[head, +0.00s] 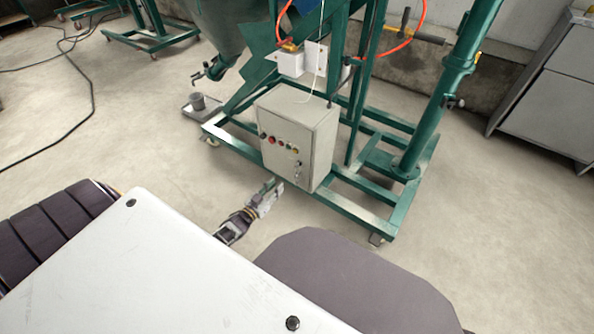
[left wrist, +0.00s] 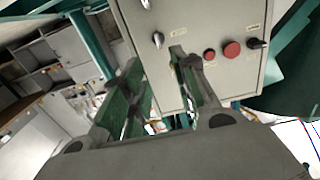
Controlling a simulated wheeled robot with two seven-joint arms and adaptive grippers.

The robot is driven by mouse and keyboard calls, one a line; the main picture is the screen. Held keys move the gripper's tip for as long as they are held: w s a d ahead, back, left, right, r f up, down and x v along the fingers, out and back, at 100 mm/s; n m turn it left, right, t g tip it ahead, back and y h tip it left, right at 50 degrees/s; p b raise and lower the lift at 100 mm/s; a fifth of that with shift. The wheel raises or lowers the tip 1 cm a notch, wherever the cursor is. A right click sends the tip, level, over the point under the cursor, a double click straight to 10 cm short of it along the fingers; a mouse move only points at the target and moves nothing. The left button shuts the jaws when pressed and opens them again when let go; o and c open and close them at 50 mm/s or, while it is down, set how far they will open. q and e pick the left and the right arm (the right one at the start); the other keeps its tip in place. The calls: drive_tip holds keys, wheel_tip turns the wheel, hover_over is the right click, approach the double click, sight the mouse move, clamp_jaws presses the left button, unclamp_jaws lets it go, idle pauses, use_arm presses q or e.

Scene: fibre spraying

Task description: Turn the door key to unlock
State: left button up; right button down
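A light grey control box (head: 315,125) with a door stands on the green machine frame. Two small silver fittings sit on the door's right side in the head view, one a key or handle (head: 298,164). In the left wrist view the door (left wrist: 205,20) appears turned over, with one silver key-like fitting (left wrist: 158,40) and another (left wrist: 146,4) near its edge. My left gripper (head: 272,188) is just below and in front of the box. In the left wrist view its fingers (left wrist: 155,75) are apart with nothing between them. My right gripper is not in view.
A red button (left wrist: 232,50) and a black knob (left wrist: 258,44) are on the door beside the fittings. The green frame's lower rail (head: 345,210) runs below the box. Open floor lies left of the frame.

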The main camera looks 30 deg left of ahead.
sight(297, 165)
use_arm(q)
drive_tip(key=shift+r, duration=0.1)
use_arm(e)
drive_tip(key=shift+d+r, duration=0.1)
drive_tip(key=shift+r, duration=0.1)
use_arm(q)
drive_tip(key=shift+w, duration=0.15)
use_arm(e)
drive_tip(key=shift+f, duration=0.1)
